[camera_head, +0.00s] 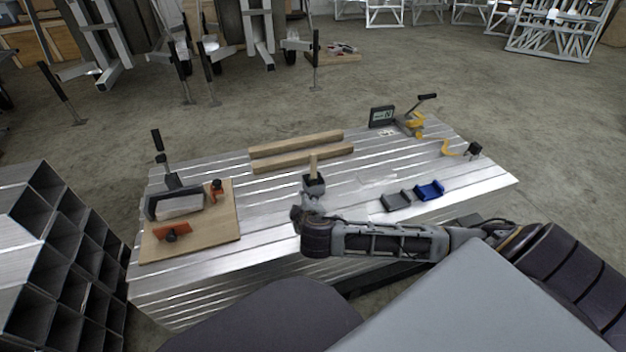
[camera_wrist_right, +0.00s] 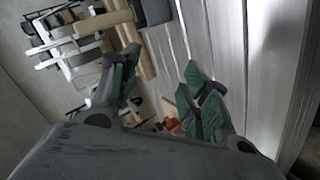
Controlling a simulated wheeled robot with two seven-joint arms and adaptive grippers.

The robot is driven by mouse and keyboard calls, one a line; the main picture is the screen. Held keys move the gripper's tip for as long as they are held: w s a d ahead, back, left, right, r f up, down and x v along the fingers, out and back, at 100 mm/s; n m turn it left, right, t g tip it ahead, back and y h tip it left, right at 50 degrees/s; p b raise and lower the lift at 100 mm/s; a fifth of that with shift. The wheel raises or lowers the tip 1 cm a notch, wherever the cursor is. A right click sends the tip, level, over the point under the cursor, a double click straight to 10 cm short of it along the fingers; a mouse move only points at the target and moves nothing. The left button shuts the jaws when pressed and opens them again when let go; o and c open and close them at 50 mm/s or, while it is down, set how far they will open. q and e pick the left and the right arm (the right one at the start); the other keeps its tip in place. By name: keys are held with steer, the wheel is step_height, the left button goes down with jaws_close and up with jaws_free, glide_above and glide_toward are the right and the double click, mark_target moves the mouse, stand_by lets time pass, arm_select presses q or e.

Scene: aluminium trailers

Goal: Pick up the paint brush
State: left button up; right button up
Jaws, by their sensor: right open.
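My left gripper is not in view.
The metal table (camera_head: 290,205) carries two wooden beams (camera_head: 300,152) behind the holder. A board (camera_head: 228,225) with clamps lies left. A grey bin (camera_head: 396,202) and a blue bin (camera_head: 430,190) stand right. Stacked square tubes (camera_head: 50,260) stand beyond the table's left end.

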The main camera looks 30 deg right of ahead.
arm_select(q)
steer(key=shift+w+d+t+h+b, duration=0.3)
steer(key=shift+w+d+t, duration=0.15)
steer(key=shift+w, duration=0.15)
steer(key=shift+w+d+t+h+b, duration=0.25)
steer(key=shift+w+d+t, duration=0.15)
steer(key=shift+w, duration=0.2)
arm_select(e)
steer(key=w+d+r+m+t, duration=0.1)
steer(key=d+r+m+t, duration=0.3)
steer(key=d+m, duration=0.6)
steer(key=shift+r+m+t, duration=0.2)
steer(key=shift+m+t, duration=0.1)
steer(key=shift+t, duration=1.1)
steer(key=b, duration=0.1)
glide_toward(315, 156)
steer(key=shift+a+x, duration=0.4)
steer(key=shift+x, duration=1.4)
steer(key=shift+w+d+b, duration=0.3)
steer(key=shift+w+d, duration=0.35)
steer(key=shift+w, duration=0.05)
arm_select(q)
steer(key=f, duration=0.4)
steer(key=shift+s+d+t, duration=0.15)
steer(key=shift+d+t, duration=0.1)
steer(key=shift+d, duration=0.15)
arm_select(e)
steer(key=shift+w+r, duration=0.1)
steer(key=shift+w, duration=0.15)
